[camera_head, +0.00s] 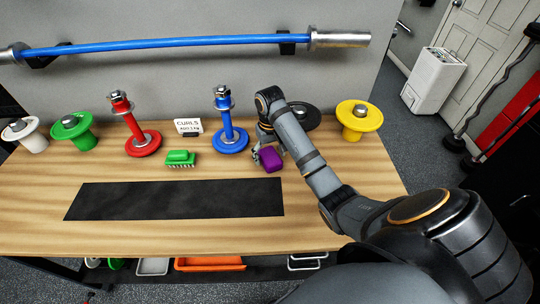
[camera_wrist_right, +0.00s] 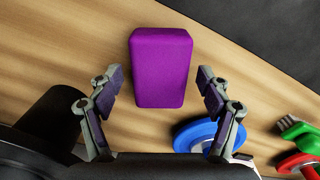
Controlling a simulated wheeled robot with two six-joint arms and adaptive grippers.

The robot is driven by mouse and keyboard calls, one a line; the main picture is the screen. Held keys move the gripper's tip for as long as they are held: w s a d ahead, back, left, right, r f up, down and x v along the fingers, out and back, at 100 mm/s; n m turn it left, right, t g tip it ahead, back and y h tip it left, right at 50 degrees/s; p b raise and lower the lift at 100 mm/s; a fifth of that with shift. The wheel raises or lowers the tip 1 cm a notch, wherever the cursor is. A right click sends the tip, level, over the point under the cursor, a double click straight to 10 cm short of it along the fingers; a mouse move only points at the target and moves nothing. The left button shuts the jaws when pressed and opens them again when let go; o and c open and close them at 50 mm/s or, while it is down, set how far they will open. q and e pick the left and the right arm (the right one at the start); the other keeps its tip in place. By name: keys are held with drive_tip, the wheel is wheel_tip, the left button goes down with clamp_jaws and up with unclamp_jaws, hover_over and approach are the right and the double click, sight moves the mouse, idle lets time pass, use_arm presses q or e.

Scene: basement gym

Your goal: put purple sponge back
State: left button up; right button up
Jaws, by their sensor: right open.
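The purple sponge (camera_head: 271,160) lies on the wooden bench top, right of the blue post stand. My right gripper (camera_head: 260,153) is right by it, partly hidden by my own wrist. In the right wrist view the purple sponge (camera_wrist_right: 160,65) sits centred ahead of my open right gripper (camera_wrist_right: 160,82). Its near part reaches between the fingertips, with a gap showing on both sides. I cannot tell the gripper's exact height above it. My left gripper is not in view.
A blue stand (camera_head: 229,140), red stand (camera_head: 143,143), white sign (camera_head: 188,126) and green brush (camera_head: 180,158) are left of the sponge. A black disc (camera_head: 306,115) and yellow disc (camera_head: 359,113) are right. A dark mat (camera_head: 175,199) lies in front. An orange tray (camera_head: 209,264) is below.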

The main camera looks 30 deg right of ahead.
sight(270, 155)
wheel_tip(270, 155, up, 12)
drive_tip(key=p, duration=1)
drive_tip(key=shift+f, duration=0.15)
drive_tip(key=shift+f, duration=0.1)
